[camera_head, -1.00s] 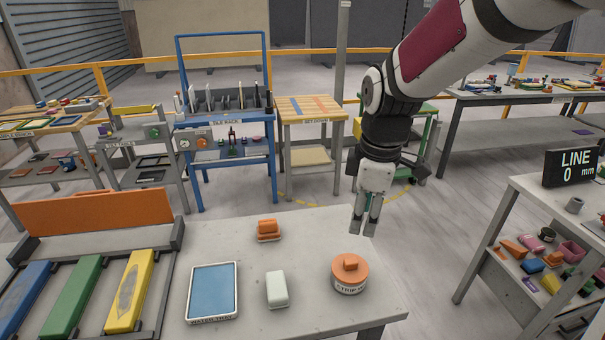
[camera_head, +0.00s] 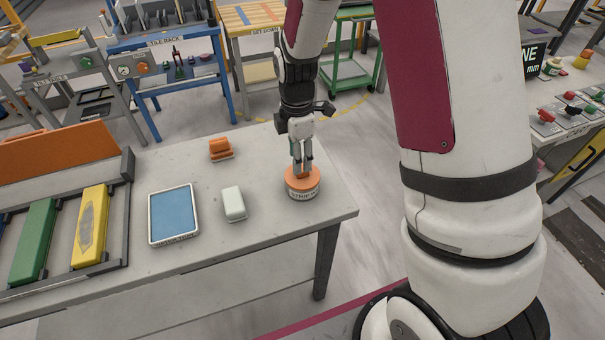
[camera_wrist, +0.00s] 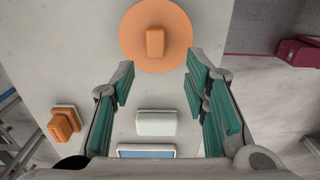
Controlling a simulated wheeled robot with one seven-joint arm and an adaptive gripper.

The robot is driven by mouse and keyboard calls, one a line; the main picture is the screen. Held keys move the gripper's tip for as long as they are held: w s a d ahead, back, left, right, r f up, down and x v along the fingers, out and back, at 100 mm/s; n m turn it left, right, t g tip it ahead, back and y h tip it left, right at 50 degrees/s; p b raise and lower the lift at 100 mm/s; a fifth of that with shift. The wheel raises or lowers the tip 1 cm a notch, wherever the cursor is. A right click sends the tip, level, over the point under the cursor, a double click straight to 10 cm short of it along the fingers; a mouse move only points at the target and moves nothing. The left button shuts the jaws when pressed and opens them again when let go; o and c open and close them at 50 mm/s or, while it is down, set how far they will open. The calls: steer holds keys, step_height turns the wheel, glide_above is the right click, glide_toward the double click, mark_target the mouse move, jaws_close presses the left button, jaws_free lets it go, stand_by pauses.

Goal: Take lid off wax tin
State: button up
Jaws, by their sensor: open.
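The wax tin (camera_head: 304,192) is a low round tin with a pale labelled side, near the right end of the grey slab. Its orange lid (camera_head: 291,183) is on it and has a raised block handle, which shows clearly in the wrist view (camera_wrist: 156,43). My gripper (camera_head: 303,172) points down over the tin, and its fingers partly hide the handle in the head view. In the wrist view the two green-padded fingers (camera_wrist: 158,72) are open wide with nothing between them. The lid lies ahead of the fingertips there, and the handle is not gripped.
On the slab (camera_head: 265,215) are a white block (camera_head: 233,203), a blue water tray (camera_head: 173,212), and an orange block-shaped tool (camera_head: 221,149). A rack with green and yellow bars (camera_head: 90,225) is at left. The slab's right edge is close to the tin.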

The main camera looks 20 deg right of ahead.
steer(key=shift+w+d+f+p, duration=0.1)
steer(key=shift+d+f+p, duration=0.1)
steer(key=shift+f, duration=0.7)
steer(key=shift+w+d+f+p, duration=0.15)
steer(key=shift+d+f, duration=0.1)
steer(key=shift+f, duration=0.65)
steer(key=shift+w+d+f+p, duration=0.1)
steer(key=shift+d+f+p, duration=0.1)
steer(key=shift+f, duration=0.7)
jaws_close()
